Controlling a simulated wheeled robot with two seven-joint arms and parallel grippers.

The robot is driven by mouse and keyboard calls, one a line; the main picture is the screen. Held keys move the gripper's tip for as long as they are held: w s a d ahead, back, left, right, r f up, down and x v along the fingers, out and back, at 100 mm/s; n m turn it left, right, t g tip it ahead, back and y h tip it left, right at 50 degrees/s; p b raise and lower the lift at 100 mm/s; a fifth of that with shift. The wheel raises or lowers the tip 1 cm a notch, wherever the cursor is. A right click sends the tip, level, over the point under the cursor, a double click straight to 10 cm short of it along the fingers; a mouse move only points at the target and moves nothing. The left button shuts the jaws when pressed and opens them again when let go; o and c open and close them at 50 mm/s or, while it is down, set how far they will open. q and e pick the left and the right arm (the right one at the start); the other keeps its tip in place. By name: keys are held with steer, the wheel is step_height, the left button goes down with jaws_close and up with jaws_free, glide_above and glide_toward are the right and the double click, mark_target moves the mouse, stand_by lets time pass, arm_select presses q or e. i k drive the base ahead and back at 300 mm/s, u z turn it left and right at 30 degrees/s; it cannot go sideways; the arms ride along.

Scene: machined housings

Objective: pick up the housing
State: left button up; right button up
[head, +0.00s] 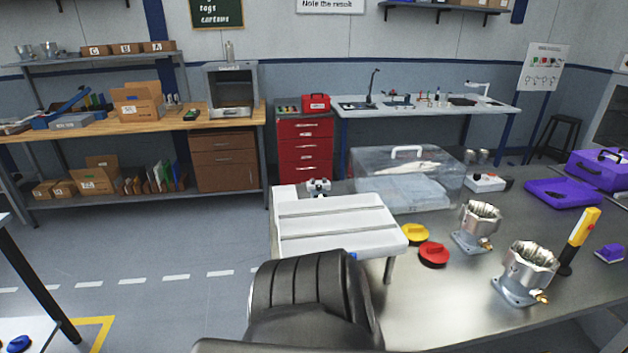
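Two silvery machined housings stand upright on the metal table at right. One housing (478,230) is farther back. The other housing (525,274) is nearer and to its right. Each has an open, scalloped top, a flat flanged base and a small brass fitting low on its right side. The frames do not tell which one the task means. Neither of my grippers is in view, and nothing touches the housings.
A red cap (433,254) and yellow cap (415,235) lie left of the housings. A yellow-and-black tool (582,240) stands right. Behind are a clear cover (408,180) and purple tray (563,193).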

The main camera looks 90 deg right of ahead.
mark_target(530, 268)
steer(key=i, duration=1.95)
steer(key=z, duration=3)
steer(key=i, duration=1.9)
steer(key=z, duration=2.55)
